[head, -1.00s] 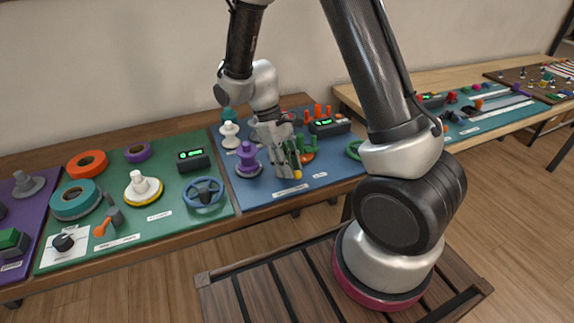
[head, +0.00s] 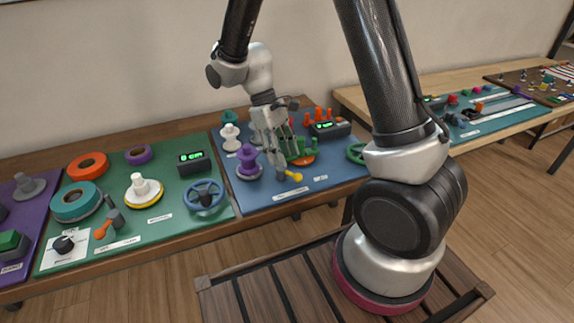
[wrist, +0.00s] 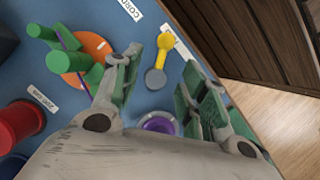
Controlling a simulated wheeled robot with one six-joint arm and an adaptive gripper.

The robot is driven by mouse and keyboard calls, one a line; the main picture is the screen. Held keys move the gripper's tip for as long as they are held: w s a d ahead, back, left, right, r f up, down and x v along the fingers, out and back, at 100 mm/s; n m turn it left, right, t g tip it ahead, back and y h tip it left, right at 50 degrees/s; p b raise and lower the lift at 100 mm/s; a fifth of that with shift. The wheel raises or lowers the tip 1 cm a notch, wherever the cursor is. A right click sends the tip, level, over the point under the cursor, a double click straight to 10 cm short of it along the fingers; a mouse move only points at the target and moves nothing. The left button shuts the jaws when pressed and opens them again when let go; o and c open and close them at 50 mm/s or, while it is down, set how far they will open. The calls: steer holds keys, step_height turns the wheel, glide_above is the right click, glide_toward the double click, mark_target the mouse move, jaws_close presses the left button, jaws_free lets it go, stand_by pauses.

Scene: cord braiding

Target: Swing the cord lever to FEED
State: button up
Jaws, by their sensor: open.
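A small lever with a yellow handle (wrist: 164,47) and a grey round pivot (wrist: 155,78) is on the blue board. In the head view its yellow handle (head: 294,177) shows near the board's front edge, just beyond my fingertips. My gripper (head: 288,168) is open and empty above the board, pointing down. In the wrist view the lever appears between the two spread fingers of my gripper (wrist: 162,64), without visible contact. A white label lies beside the lever, partly behind a finger; its words are not readable.
A purple spool (head: 248,162) stands left of my gripper. An orange disc with green pegs (wrist: 84,52) lies close to one finger. A red cylinder (wrist: 18,124) is farther off. A display box (head: 329,129) stands behind.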

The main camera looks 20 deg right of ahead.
mark_target(280, 168)
steer(key=v, duration=0.7)
steer(key=s+d+r+m+t+y, duration=0.1)
steer(key=s+d+r+m+t, duration=0.2)
steer(key=s+d+r, duration=0.3)
steer(key=s+d+r+m+t+y, duration=0.1)
steer(key=s+d+r+m+t, duration=0.2)
steer(key=s, duration=0.9)
steer(key=d+r+t, duration=0.2)
steer(key=d+r, duration=0.2)
steer(key=r, duration=0.2)
steer(key=shift+m, duration=0.3)
